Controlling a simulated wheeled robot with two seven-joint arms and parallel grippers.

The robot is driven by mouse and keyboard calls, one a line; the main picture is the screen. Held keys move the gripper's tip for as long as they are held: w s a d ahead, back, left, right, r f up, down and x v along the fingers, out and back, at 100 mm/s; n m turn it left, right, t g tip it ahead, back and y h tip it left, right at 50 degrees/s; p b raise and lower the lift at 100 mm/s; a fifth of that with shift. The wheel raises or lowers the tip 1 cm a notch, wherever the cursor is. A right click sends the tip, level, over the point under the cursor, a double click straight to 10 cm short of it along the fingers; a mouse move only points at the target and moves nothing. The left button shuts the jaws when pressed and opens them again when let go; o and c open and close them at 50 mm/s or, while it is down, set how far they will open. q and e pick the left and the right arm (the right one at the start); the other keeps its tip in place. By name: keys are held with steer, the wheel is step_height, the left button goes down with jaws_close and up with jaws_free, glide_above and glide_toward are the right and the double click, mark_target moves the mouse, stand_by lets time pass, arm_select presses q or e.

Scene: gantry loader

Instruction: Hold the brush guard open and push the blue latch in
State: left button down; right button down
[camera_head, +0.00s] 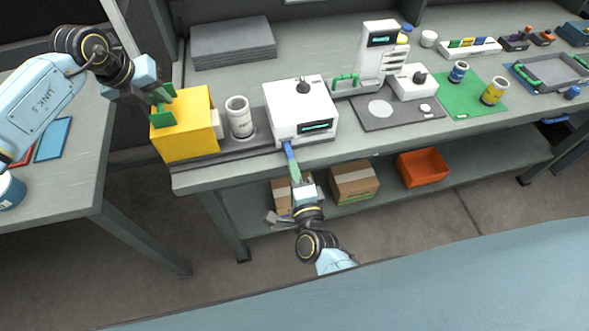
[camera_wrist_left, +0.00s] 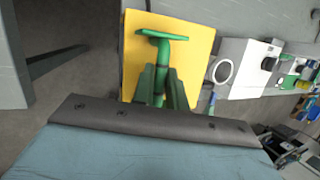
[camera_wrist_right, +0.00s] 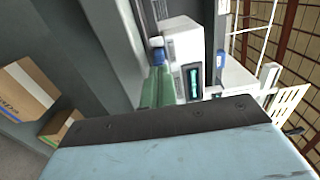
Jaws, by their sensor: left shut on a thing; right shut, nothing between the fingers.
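The yellow box-shaped guard (camera_head: 188,128) stands at the left end of the bench and fills the middle of the left wrist view (camera_wrist_left: 195,55). Its green T-shaped handle (camera_wrist_left: 162,38) faces my left gripper. My left gripper (camera_head: 163,106) is shut on this handle. The blue latch (camera_head: 290,151) sticks out at the lower front of the white machine (camera_head: 297,113). My right gripper (camera_head: 295,178) is shut and empty, its green fingertips at the latch's outer end. The latch also shows in the right wrist view (camera_wrist_right: 156,43); whether the fingertips touch it is unclear.
A white cylinder (camera_head: 239,117) stands between guard and machine. Grey sheets (camera_head: 233,42) lie behind. A green mat (camera_head: 468,98) with jars is at right. Boxes (camera_head: 353,182) and an orange bin (camera_head: 423,167) sit on the lower shelf. Open floor lies in front.

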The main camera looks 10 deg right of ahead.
arm_select(q)
steer(key=shift+a, duration=0.1)
steer(key=shift+s, duration=0.15)
arm_select(e)
steer(key=w, duration=0.3)
steer(key=shift+w+r, duration=0.1)
steer(key=shift+r, duration=0.05)
steer(key=s, duration=1.4)
steer(key=shift+s, duration=0.25)
arm_select(q)
steer(key=shift+d, duration=0.2)
steer(key=c, duration=1.3)
jaws_free()
steer(key=shift+w, duration=0.2)
steer(key=shift+c, duration=0.2)
steer(key=shift+o, duration=0.9)
arm_select(e)
steer(key=shift+f, duration=0.2)
